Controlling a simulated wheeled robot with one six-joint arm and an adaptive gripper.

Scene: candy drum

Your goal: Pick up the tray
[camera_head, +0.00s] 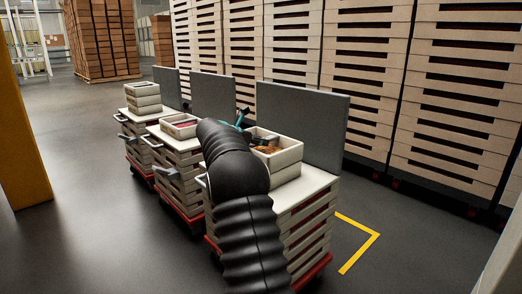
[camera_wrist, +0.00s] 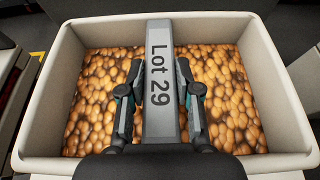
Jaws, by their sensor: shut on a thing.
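The tray (camera_head: 287,157) is a cream open box filled with brown round candies. It sits at the top of a short stack on the nearest cart, and I cannot tell whether it touches what is under it. In the wrist view the tray (camera_wrist: 287,100) fills most of the picture. A grey bar marked "Lot 29" (camera_wrist: 160,60) runs from its far wall across its middle. My gripper (camera_wrist: 158,85) has one dark finger on each side of this bar and is shut on it. In the head view my black arm partly hides the gripper and the tray's left side.
The nearest cart (camera_head: 310,215) has a grey upright panel (camera_head: 305,122) close behind the tray. Two more carts with trays (camera_head: 143,97) (camera_head: 180,126) stand to the left. Tall slatted stacks (camera_head: 360,80) line the back. Open floor (camera_head: 80,180) lies left, with a yellow line (camera_head: 362,252) at right.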

